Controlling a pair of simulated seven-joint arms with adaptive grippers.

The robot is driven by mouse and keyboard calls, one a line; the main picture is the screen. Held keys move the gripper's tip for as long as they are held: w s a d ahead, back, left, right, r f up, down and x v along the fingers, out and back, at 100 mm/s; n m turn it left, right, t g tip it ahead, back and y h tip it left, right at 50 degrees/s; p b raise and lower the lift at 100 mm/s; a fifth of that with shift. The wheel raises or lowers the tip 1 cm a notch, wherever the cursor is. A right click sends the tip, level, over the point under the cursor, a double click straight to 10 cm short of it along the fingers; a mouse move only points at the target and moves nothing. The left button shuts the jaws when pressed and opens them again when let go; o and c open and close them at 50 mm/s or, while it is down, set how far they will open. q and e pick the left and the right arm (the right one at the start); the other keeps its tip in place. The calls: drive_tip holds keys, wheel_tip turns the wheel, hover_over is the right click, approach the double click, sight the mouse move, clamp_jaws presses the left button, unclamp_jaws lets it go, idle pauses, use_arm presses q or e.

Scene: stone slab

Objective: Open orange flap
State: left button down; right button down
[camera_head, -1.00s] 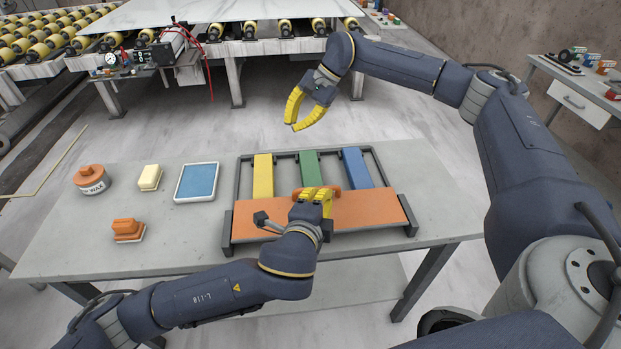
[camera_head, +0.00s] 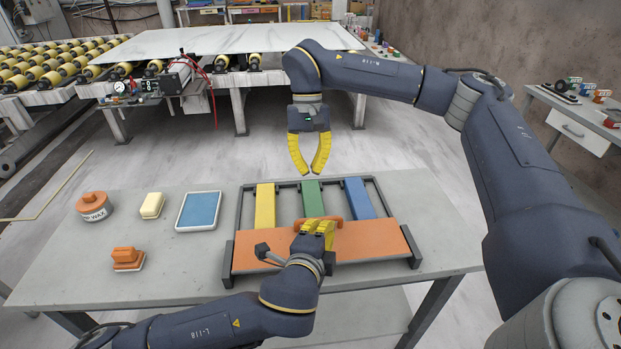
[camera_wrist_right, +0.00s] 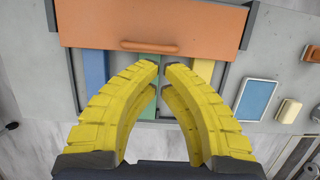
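The orange flap (camera_head: 370,241) lies flat across the near side of a dark frame (camera_head: 231,220) on the table. Its orange handle bar is at its far edge, partly hidden by my left gripper (camera_head: 318,228). The left gripper's yellow fingers are at the handle; whether they are closed around it is unclear. My right gripper (camera_head: 310,172) hangs above the far edge of the frame, fingers pointing down, tips a little apart and empty. In the right wrist view the flap (camera_wrist_right: 150,25) and its handle (camera_wrist_right: 150,46) lie beyond the right fingers (camera_wrist_right: 161,66).
Yellow (camera_head: 265,205), green (camera_head: 312,198) and blue (camera_head: 358,197) bars run through the frame. Left of it are a blue pad (camera_head: 199,210), a yellow block (camera_head: 152,205), a wax tin (camera_head: 94,206) and an orange brush (camera_head: 127,258). A stone slab (camera_head: 230,41) lies on rollers behind.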

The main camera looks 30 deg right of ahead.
drive_tip(key=x, duration=0.8)
drive_tip(key=shift+f, duration=0.1)
drive_tip(key=shift+s+a+f, duration=0.15)
drive_tip(key=shift+s+f, duration=0.1)
drive_tip(key=shift+s+a+r, duration=0.1)
drive_tip(key=shift+s+a, duration=0.2)
drive_tip(key=shift+s, duration=0.55)
drive_tip(key=shift+s+a+r, duration=0.1)
drive_tip(key=shift+s+a, duration=0.25)
drive_tip(key=shift+s, duration=0.45)
use_arm(q)
drive_tip(key=c, duration=1.4)
unclamp_jaws()
